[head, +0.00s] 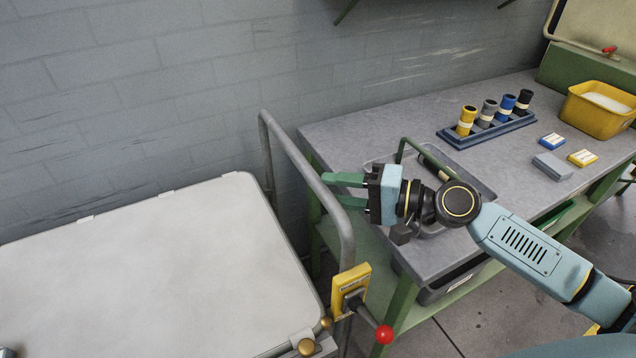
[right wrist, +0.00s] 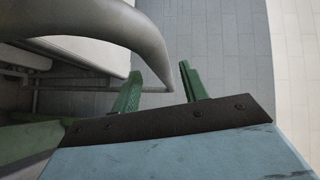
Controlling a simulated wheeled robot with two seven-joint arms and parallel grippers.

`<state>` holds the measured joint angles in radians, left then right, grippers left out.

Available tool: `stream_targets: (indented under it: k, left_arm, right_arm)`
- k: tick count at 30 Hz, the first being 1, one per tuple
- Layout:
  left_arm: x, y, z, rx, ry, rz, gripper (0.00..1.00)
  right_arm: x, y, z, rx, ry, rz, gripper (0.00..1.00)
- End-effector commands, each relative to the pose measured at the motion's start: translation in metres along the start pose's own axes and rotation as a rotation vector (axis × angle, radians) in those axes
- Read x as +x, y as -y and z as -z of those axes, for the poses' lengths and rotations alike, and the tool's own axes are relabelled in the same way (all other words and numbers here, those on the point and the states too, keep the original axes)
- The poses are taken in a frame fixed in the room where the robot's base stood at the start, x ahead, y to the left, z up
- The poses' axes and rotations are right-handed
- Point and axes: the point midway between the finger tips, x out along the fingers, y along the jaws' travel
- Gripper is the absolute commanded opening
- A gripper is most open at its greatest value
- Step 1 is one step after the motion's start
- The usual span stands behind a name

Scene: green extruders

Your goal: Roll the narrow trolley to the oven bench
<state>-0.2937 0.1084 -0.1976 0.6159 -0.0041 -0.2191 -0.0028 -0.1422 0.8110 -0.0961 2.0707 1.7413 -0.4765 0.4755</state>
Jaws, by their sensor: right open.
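The trolley (head: 150,265) stands at the left, with a pale flat top and a grey tubular handle (head: 345,238) at its right end. A yellow plate and a red-knobbed lever (head: 383,333) sit low by the handle. My right gripper (head: 333,189) is open at the handle, its green fingers pointing left across the bar. The handle (right wrist: 152,42) also shows in the right wrist view, curving down near the gap of the right gripper (right wrist: 158,80). I cannot tell whether the bar lies between the fingers. My left gripper is out of view.
A grey-topped bench (head: 360,135) with a green frame stands right of the trolley. It carries a grey tray (head: 475,188), a rack (head: 475,135) of coloured cylinders, small boxes and a yellow bin (head: 600,110). A brick wall (head: 150,90) closes the back. Floor shows at lower right.

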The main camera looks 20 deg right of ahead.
Motion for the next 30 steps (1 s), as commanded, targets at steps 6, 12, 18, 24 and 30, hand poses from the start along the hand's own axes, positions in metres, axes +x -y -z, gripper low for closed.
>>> stream_targets:
  k: [6,12,18,24,30]
  left_arm:
    - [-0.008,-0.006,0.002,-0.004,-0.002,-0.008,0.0]
    - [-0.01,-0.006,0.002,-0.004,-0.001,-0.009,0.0]
    - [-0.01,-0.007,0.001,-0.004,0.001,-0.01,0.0]
    - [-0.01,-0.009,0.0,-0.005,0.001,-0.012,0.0]
    - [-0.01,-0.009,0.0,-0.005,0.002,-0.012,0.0]
  right_arm:
    - [0.029,0.002,0.001,0.0,-0.002,0.003,0.44]
    - [0.041,0.001,0.0,0.0,0.0,0.001,0.44]
    - [0.043,0.0,0.0,0.0,0.0,0.001,0.44]
    - [0.042,0.0,0.0,0.0,0.0,0.001,0.3]
    - [0.042,0.0,0.0,-0.001,0.0,0.0,0.04]
